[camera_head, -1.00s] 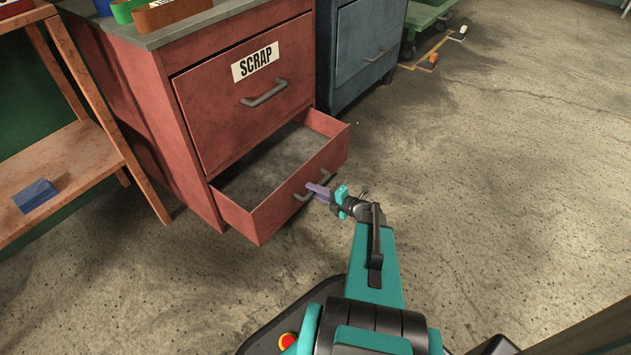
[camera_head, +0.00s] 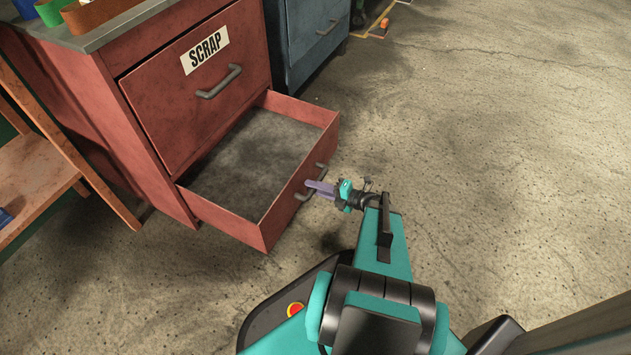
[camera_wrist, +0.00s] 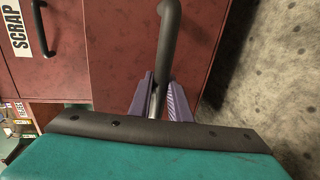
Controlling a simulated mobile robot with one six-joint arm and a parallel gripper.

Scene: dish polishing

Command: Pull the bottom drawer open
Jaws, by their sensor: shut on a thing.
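The bottom drawer (camera_head: 272,228) of the red cabinet stands well out from the cabinet body, and its grey inside floor shows empty. Its grey bar handle (camera_head: 317,176) is on the front face. My gripper (camera_head: 313,187) is shut on this handle, with its purple fingers around the bar. In the wrist view the two purple fingers (camera_wrist: 160,97) sit on either side of the handle (camera_wrist: 168,40), in front of the red drawer face.
The upper drawer (camera_head: 195,100) with the SCRAP label is closed. A blue cabinet (camera_head: 310,40) stands behind to the right. An orange wooden shelf (camera_head: 40,185) is at the left. The concrete floor to the right is open.

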